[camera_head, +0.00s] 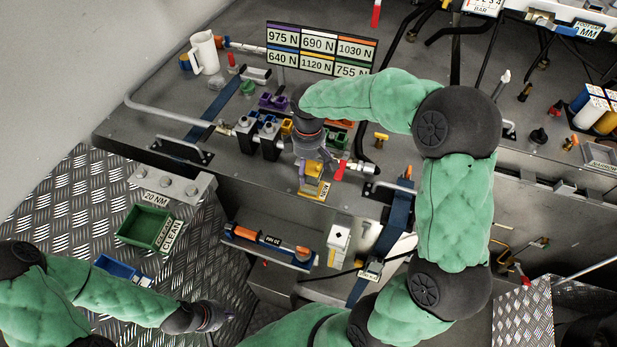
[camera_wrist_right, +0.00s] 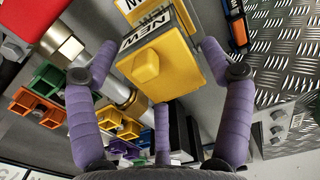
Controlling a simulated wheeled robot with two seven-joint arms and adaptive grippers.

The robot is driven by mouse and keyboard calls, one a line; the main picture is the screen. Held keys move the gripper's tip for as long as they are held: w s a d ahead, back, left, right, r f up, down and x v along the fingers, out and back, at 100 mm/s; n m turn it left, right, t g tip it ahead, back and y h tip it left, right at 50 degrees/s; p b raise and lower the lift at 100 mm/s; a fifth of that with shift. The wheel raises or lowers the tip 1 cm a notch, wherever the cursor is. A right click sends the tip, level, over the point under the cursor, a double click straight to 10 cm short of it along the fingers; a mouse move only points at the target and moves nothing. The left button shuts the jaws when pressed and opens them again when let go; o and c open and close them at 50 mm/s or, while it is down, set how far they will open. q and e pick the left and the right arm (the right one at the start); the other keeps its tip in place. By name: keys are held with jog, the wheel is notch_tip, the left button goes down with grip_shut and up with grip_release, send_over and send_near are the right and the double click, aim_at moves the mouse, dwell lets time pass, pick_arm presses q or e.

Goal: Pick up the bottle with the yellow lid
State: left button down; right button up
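In the head view, at the far right, a white bottle-like cylinder with a yellow end (camera_head: 605,122) lies beside a blue-ended one; it may be the bottle with the yellow lid. My right gripper (camera_head: 310,160) is far to its left, pointing down over a yellow block labelled NEW (camera_head: 312,183) at the bench front. In the right wrist view the same yellow block (camera_wrist_right: 160,68) sits between spread purple fingers (camera_wrist_right: 158,48); the left finger looks apart from it, and contact at the right finger is unclear. My left gripper (camera_head: 208,316) hangs low over the floor plate; its fingers are unclear.
Valves and pipe fittings (camera_head: 255,138) crowd the bench beside my right gripper. A label board (camera_head: 320,50) stands behind it. A green bin (camera_head: 145,228) and a blue bin (camera_head: 115,266) lie at the left. A blue strap (camera_head: 398,215) runs down the bench front.

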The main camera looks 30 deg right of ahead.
jog(key=c, duration=1.5)
jog(key=shift+o, duration=0.2)
jog(key=shift+r, duration=0.1)
